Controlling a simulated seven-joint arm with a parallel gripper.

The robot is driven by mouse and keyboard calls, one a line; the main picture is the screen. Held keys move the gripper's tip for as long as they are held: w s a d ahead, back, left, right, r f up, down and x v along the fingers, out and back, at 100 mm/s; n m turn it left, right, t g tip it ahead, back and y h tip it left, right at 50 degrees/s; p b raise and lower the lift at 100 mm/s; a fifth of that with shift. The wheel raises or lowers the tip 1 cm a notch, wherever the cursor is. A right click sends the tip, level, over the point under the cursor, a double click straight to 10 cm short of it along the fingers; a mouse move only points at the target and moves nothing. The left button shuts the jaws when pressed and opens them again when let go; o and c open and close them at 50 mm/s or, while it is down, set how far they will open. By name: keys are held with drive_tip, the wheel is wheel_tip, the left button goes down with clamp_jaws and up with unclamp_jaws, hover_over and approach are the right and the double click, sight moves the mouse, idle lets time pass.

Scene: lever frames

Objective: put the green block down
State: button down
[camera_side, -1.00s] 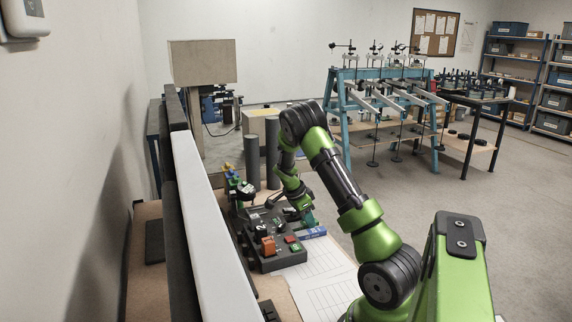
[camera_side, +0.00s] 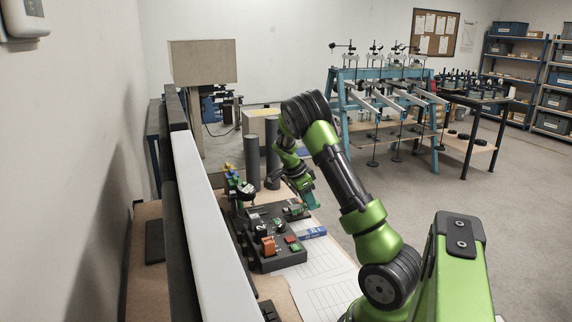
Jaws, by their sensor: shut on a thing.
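The green block (camera_side: 311,201) is a small teal-green piece at the tip of my gripper (camera_side: 306,192). My gripper is shut on it and holds it at the right edge of the worktop, beyond the blue block. The fingers are small here and partly merge with the green of my arm. I cannot tell how far the block is above the surface.
A blue block (camera_side: 313,232) lies on the white sheet (camera_side: 322,275). A black control panel (camera_side: 283,261) with an orange switch (camera_side: 268,245) stands left of it. Two dark cylinders (camera_side: 252,160) stand behind. Bare sheet lies in front of the blue block.

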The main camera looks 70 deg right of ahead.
sight(311, 225)
drive_tip(key=shift+f, duration=3.35)
drive_tip(key=c, duration=0.8)
unclamp_jaws()
drive_tip(key=shift+f, duration=0.15)
drive_tip(key=shift+c, duration=0.2)
